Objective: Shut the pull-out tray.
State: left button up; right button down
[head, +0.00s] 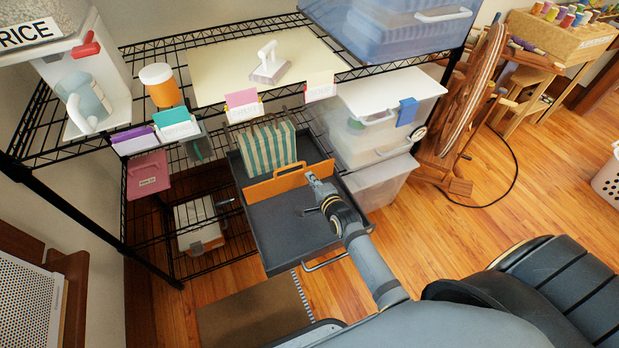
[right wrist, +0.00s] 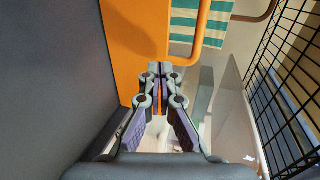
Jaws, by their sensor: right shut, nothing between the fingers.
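The pull-out tray (head: 285,225) is dark grey and juts out from the black wire shelf. A metal handle (head: 326,263) shows at its front edge. An orange divider (head: 276,187) crosses the tray, and a green-and-white striped bag (head: 268,147) stands behind it. My right gripper (head: 312,178) is over the tray's right part, near the divider's right end. In the right wrist view the fingers (right wrist: 155,70) are shut and empty, close to the orange divider (right wrist: 138,40); I cannot tell whether they touch it. My left gripper is not in view.
The wire shelf (head: 92,192) frames the tray's left. Clear plastic bins (head: 376,120) stand at its right. A board (head: 225,75) with a white-handled tool lies above. A spinning wheel (head: 470,110) stands farther right.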

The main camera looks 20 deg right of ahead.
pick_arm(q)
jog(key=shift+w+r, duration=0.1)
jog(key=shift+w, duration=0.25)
pick_arm(e)
jog(key=shift+w, duration=0.8)
jog(key=shift+w, duration=0.1)
